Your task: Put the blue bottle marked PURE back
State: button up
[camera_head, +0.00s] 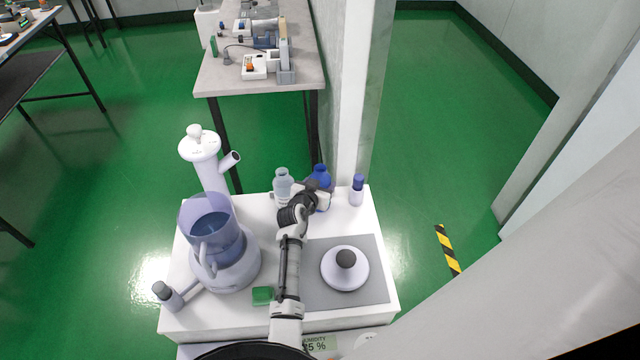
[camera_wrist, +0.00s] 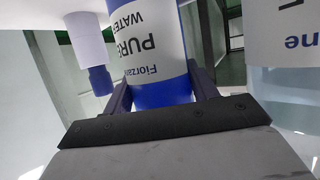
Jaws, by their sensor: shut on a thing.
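The blue bottle (camera_head: 321,174) with a white label reading PURE WATER stands near the back edge of the white bench top. In the wrist view the bottle (camera_wrist: 150,45) appears upside down, between the two fingers. My gripper (camera_head: 314,196) is shut on it, and in the wrist view the fingers (camera_wrist: 160,92) press on both sides of its blue lower-frame part. The bottle's base is hidden, so I cannot tell whether it touches the bench.
A pale bottle (camera_head: 283,186) stands close left of the held one, a white blue-capped bottle (camera_head: 357,190) to its right. A blue-tinted jug (camera_head: 212,235) stands left. A white domed device (camera_head: 345,268) sits on a grey mat (camera_head: 310,292). A grey table (camera_head: 225,85) stands beyond.

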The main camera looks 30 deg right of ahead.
jog(key=o, duration=1.3)
jog(key=shift+f, duration=0.1)
jog(key=b+v, duration=0.1)
jog(key=v, duration=1.1)
